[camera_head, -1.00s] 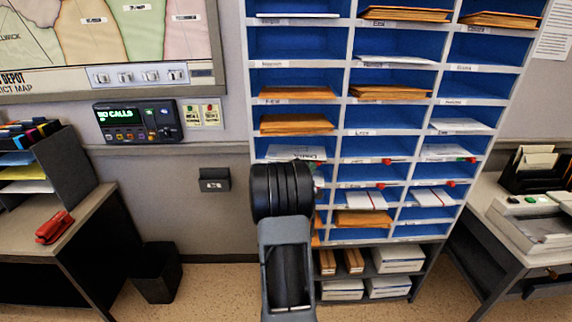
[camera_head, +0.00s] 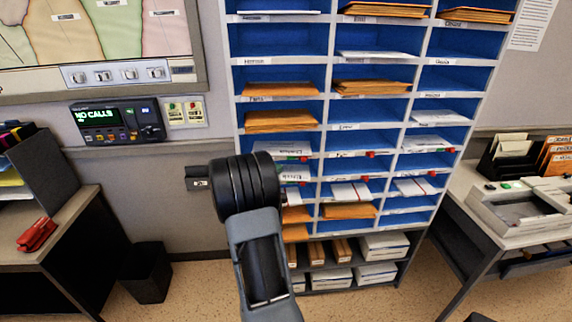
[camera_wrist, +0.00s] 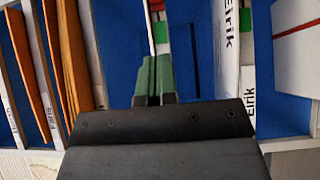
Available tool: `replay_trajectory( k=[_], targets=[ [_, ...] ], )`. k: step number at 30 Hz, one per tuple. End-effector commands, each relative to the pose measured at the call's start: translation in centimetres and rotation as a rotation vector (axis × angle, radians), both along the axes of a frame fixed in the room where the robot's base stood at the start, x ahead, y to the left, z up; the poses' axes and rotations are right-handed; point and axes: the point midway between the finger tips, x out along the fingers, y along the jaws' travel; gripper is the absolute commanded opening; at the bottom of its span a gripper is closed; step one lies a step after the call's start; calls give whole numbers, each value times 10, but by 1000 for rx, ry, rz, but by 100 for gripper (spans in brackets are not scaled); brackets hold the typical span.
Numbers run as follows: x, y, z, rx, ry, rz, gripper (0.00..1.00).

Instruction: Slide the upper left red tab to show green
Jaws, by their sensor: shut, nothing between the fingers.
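The upper left red tab (camera_head: 303,159) is on a shelf edge in the rack's left column. A green patch shows just left of it. In the wrist view, which is turned sideways, the red tab (camera_wrist: 156,5) is at the top edge with green below it. My gripper (camera_wrist: 154,72) is shut and empty, its fingers by the same shelf edge, below the green patch. I cannot tell whether they touch the edge. In the head view my wrist hides the fingers.
The rack (camera_head: 325,100) holds envelopes and papers in blue compartments. Other red tabs (camera_head: 371,154) sit in the middle and right columns. A desk with a red stapler (camera_head: 37,235) is at left, and a table with a grey tray (camera_head: 520,212) at right.

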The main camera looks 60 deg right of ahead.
Motion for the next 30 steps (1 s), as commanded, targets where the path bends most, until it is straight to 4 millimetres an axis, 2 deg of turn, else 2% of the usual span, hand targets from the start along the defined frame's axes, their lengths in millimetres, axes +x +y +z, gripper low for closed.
replay_trajectory(
  k=[6, 12, 30],
  targets=[
    [2, 33, -1, 0, 0, -2, 0],
    [3, 49, -1, 1, 0, -2, 0],
    [4, 53, 0, 0, 0, 0, 0]
  ],
)
